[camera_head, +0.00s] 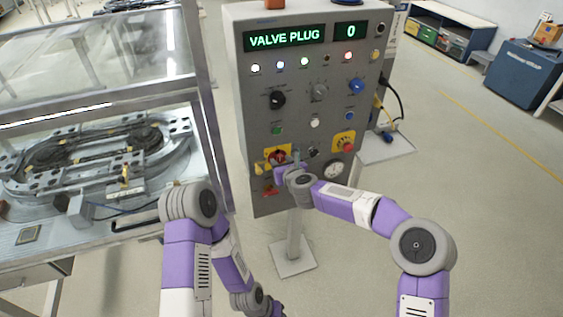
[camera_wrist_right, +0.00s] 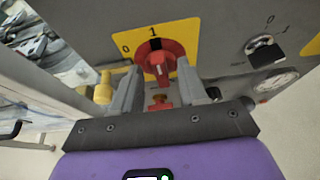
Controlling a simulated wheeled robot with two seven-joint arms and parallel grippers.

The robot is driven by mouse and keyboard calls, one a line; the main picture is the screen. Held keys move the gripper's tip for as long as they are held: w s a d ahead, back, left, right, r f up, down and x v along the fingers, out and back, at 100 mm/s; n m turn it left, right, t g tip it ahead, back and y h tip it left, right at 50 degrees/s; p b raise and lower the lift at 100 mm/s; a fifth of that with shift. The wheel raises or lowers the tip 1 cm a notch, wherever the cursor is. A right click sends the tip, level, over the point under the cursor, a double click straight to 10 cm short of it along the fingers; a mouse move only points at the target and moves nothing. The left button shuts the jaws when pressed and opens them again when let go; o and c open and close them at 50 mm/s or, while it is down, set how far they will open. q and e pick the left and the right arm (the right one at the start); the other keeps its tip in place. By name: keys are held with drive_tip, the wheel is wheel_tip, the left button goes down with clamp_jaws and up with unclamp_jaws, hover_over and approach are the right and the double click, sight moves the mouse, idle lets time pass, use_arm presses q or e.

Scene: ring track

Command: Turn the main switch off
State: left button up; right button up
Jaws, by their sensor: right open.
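The main switch (camera_wrist_right: 160,62) is a red rotary knob on a yellow plate (camera_wrist_right: 186,30) marked 0 and 1. The dark mark on the knob points up towards the 1. The switch (camera_head: 277,156) sits low on the left of the grey control panel in the head view, partly covered. My right gripper (camera_wrist_right: 160,75) is open, its two grey fingers below and to either side of the knob with nothing between them. It also shows in front of the panel in the head view (camera_head: 287,163). My left arm hangs low, and its fingers are not visible.
The panel (camera_head: 245,110) carries other knobs, lamps and a lit "VALVE PLUG 0" display (camera_head: 303,34). A yellow fitting (camera_wrist_right: 103,88) is left of the switch and a key switch (camera_wrist_right: 265,50) right. A glazed ring-track machine (camera_head: 95,150) stands left. Floor is clear on the right.

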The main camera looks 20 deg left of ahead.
drive_tip(key=shift+w+a+f, duration=0.1)
drive_tip(key=shift+w+f, duration=0.05)
drive_tip(key=shift+w, duration=0.1)
drive_tip(key=shift+c, duration=0.4)
drive_tip(key=shift+s, duration=0.1)
clamp_jaws()
